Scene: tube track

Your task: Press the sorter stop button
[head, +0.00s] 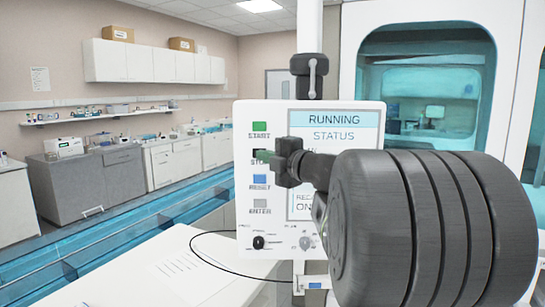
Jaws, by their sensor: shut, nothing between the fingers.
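A white control panel (248,222) stands upright in the middle of the head view. It has a column of buttons on its left side. The stop button (254,152) is second from the top, under the green start button (260,127). Most of the stop button and part of its label are hidden by my gripper. My gripper (263,156) is shut and empty, with its fingertips pointing left in front of the stop button. I cannot tell whether they touch it. The panel's screen (336,120) reads "RUNNING STATUS"; its lower part is partly covered by my arm.
Below are a blue reset button (260,180) and a grey enter button (260,203), close to my gripper. Two knobs and a black cable (205,258) sit lower. A white table (150,275) lies at lower left, and a glazed cabinet (425,85) stands behind.

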